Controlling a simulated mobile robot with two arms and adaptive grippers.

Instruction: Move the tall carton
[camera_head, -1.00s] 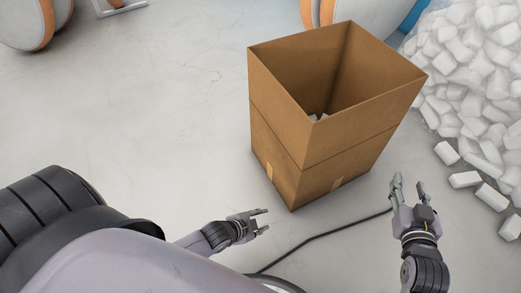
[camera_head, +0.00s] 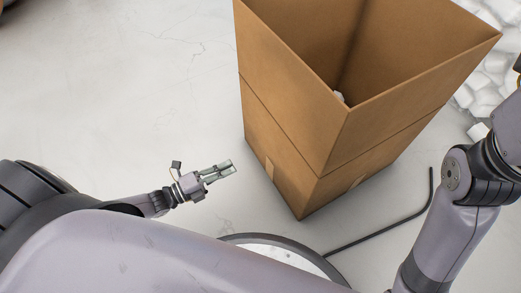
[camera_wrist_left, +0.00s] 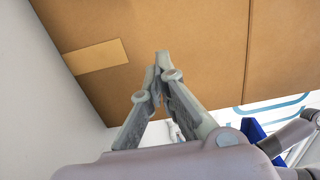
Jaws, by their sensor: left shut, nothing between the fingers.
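The tall carton (camera_head: 290,100) is brown cardboard, open at the top, and stands upright on the floor right of centre in the head view. Something whitish shows inside it. My left gripper (camera_head: 229,168) is shut and empty, low to the left of the carton and apart from it in the head view. In the left wrist view, its fingers (camera_wrist_left: 163,68) meet in front of the carton's brown side (camera_wrist_left: 190,30), which carries a tape strip (camera_wrist_left: 95,58). My right arm rises at the right edge of the head view, and its gripper is out of the picture.
A heap of white blocks (camera_head: 485,90) lies behind and right of the carton. A dark cable or rod (camera_head: 380,229) runs along the floor in front of it. The pale floor (camera_head: 120,90) on the left is clear.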

